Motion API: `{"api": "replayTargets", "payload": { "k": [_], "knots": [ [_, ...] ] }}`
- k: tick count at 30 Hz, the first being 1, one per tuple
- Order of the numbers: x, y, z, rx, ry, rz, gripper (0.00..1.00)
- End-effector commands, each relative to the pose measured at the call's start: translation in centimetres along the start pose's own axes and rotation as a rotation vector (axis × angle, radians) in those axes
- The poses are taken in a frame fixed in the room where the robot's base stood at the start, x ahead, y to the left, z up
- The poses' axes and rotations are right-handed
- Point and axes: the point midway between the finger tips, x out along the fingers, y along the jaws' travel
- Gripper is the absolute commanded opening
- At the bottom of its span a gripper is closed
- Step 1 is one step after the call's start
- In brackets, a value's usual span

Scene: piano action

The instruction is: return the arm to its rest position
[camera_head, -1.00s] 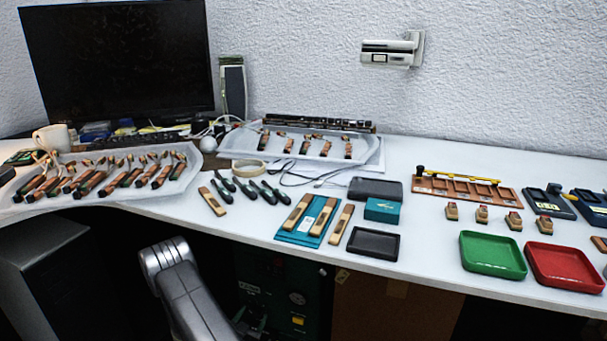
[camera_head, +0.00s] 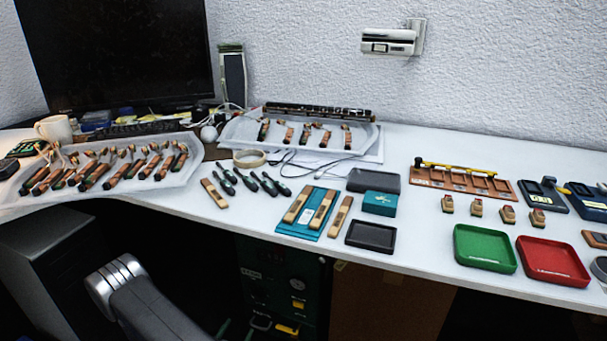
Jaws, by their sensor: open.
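A grey metal link of my arm (camera_head: 135,298) shows at the lower left, below the front edge of the desk, with a ribbed rounded end. It is apart from the desk and touches nothing that I can see. My gripper is out of the picture, so its jaws and anything between them are hidden.
The white desk (camera_head: 420,247) holds a green tray (camera_head: 485,250), a red tray (camera_head: 552,263), a black tray (camera_head: 371,237), a teal mat (camera_head: 292,228) and a wide tray of piano parts (camera_head: 150,190). A dark cabinet (camera_head: 40,265) stands below at left.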

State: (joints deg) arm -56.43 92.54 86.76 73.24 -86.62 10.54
Motion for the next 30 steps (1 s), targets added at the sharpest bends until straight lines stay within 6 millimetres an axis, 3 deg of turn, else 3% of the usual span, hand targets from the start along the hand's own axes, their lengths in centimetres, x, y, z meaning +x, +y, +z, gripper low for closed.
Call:
{"api": "replayTargets", "payload": {
  "k": [3,4,27,30],
  "knots": [
    [-1.8,-0.1,-0.1,-0.001,-0.001,-0.004,0.6],
    [-1.5,0.1,0.0,0.0,0.0,0.0,0.6],
    [12.5,0.2,0.2,0.004,0.003,0.005,0.6],
    [12.3,0.0,0.0,0.076,0.003,-0.006,0.6]
  ]
}}
